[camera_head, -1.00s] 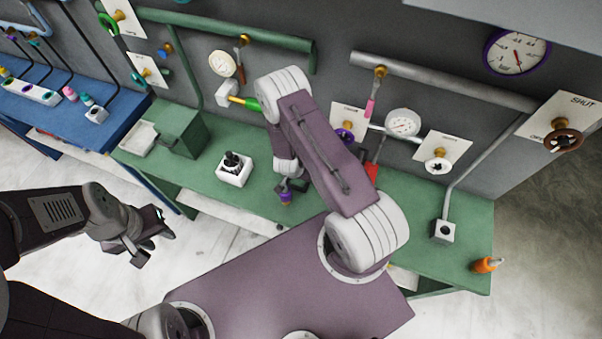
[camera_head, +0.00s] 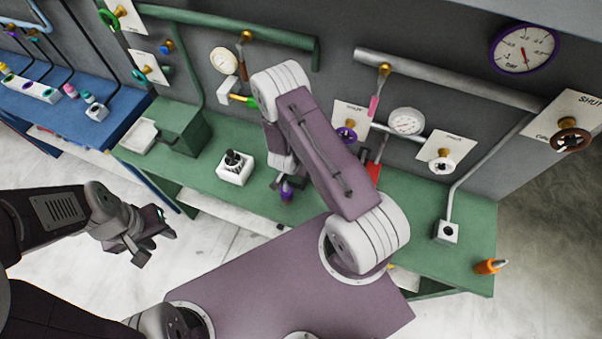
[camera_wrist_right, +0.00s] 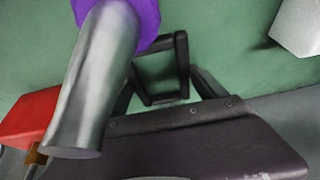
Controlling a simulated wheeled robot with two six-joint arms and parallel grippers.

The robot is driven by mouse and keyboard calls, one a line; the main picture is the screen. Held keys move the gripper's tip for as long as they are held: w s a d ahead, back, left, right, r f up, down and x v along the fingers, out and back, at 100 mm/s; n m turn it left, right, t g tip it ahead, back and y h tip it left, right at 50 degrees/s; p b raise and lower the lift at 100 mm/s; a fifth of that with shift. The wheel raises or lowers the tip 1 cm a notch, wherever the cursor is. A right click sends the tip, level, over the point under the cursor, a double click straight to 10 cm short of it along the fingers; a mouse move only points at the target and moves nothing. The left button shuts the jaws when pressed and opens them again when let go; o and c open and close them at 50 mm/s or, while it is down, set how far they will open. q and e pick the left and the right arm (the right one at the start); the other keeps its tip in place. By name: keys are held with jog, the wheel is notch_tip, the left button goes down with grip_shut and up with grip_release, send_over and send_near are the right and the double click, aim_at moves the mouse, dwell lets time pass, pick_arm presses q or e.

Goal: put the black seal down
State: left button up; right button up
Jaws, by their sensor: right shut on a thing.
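My right gripper shows in the right wrist view (camera_wrist_right: 165,75), low over the green bench. Its fingers are shut on a small black square-cornered piece, which I take for the black seal (camera_wrist_right: 183,65); its edges are hard to tell from the dark fingers. Green bench shows through the middle. In the head view my right arm mostly hides the gripper, and I cannot make out the seal there. Whether it touches the bench is unclear. My left gripper (camera_head: 142,243) hangs over the floor at the left, fingers apart and empty.
A purple-and-grey piece (camera_head: 286,193) is close beside my right gripper; its grey cylinder (camera_wrist_right: 95,80) crosses the wrist view. A white block with black tops (camera_head: 235,171) stands left on the green bench (camera_head: 205,180). A red part (camera_wrist_right: 28,116) is near. An orange piece (camera_head: 489,267) lies at right.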

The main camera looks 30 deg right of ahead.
aim_at(290, 176)
jog(key=shift+w+a+r, duration=0.15)
jog(key=shift+w+a, duration=0.3)
jog(key=shift+a, duration=0.1)
jog(key=shift+w+a+r, duration=0.15)
jog(key=shift+w+a, duration=0.3)
jog(key=shift+a, duration=0.1)
notch_tip(290, 176, up, 13)
jog(key=p, duration=0.4)
jog(key=shift+r, duration=0.15)
jog(key=shift+s+d, duration=0.1)
